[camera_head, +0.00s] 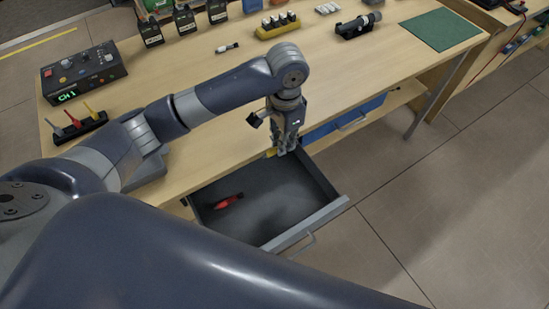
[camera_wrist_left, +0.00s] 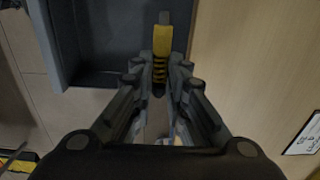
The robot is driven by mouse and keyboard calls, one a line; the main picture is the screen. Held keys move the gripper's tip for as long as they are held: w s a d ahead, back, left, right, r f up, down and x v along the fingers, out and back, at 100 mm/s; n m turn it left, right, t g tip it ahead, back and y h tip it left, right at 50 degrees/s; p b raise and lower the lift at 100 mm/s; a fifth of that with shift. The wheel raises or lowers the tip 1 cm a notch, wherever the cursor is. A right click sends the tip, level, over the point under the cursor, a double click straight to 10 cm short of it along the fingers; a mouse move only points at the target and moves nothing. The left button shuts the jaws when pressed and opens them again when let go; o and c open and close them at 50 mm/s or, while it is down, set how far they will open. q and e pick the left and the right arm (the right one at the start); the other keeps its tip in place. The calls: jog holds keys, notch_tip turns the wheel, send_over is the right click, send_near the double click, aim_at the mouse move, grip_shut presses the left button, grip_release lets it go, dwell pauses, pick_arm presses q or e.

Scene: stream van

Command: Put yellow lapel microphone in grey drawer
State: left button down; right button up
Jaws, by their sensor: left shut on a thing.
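My left gripper (camera_head: 283,148) points down over the back edge of the open grey drawer (camera_head: 290,205), near the table's front edge. It is shut on the yellow lapel microphone (camera_head: 270,153). In the left wrist view the yellow microphone (camera_wrist_left: 162,52) with its grey tip sticks out between the fingertips (camera_wrist_left: 160,85), above the dark drawer floor. The drawer is pulled out and holds a red microphone (camera_head: 228,201) lying at its left side. My right gripper is not in view.
A blue drawer (camera_head: 345,118) is to the right under the tabletop. A rack with red and yellow items (camera_head: 78,126) and a control box (camera_head: 84,72) stand at the left. A small microphone (camera_head: 227,48) lies on the table. The drawer's middle and right are clear.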

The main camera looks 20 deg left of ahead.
pick_arm(q)
send_over(281, 174)
notch_tip(281, 174, down, 8)
jog(key=shift+f, duration=0.1)
jog(key=shift+w+f, duration=0.1)
jog(key=shift+f, duration=0.3)
notch_tip(281, 174, down, 5)
jog(key=shift+r, duration=0.1)
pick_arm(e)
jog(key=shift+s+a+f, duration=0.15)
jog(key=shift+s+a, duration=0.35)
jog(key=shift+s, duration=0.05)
pick_arm(q)
jog(key=c, duration=1.9)
grip_release()
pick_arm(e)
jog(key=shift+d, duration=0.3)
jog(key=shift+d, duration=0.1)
